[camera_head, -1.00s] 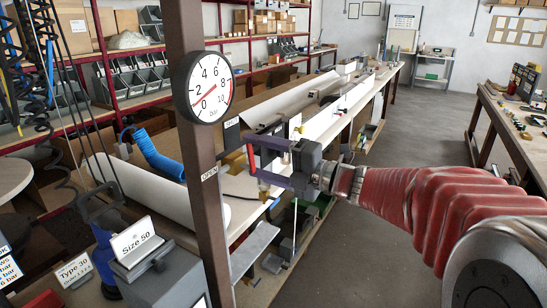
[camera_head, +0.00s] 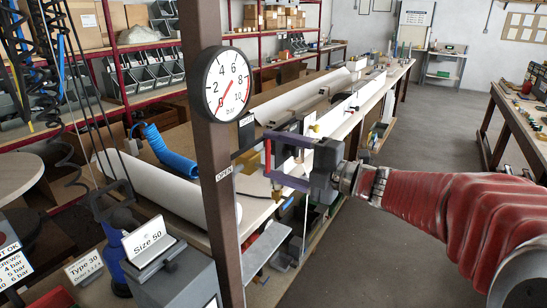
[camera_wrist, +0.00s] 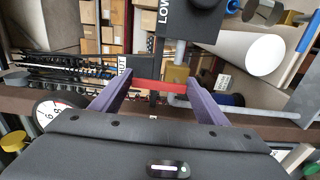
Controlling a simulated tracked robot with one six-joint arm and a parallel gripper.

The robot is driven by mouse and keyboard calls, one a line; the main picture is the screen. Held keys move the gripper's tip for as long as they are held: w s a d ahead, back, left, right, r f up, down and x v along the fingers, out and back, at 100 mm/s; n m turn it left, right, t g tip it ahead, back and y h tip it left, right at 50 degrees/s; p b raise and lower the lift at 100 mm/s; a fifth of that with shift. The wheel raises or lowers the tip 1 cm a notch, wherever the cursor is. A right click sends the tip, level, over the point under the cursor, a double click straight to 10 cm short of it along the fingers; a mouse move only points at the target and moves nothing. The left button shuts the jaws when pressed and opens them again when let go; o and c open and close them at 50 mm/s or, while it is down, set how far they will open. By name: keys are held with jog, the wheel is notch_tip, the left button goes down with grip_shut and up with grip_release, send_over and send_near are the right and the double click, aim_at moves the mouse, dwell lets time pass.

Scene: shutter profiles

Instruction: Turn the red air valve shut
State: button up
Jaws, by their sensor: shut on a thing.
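The red valve handle (camera_head: 267,154) is a thin red bar beside the brown post (camera_head: 222,200). It also shows in the wrist view (camera_wrist: 160,87), lying across between my two purple fingers. My gripper (camera_head: 269,158) is shut on the red handle, one finger at each end of it. The valve body behind the handle is mostly hidden. A round pressure gauge (camera_head: 227,84) with a red needle is fixed to the post. An OPEN label (camera_head: 223,173) is on the post below the handle's level, and a dark sign (camera_head: 246,122) stands just above the handle.
A long workbench (camera_head: 345,110) with white profiles runs behind the post. Another bench (camera_head: 520,125) is at the right. The floor (camera_head: 430,130) between the benches is clear.

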jog(key=shift+w+d+f, duration=0.1)
jog(key=shift+d+f, duration=0.1)
jog(key=shift+f, duration=0.1)
jog(key=o, duration=1.3)
jog(key=shift+o, duration=1)
jog(key=shift+r, duration=0.15)
jog(key=shift+a, duration=0.1)
jog(key=v, duration=1.4)
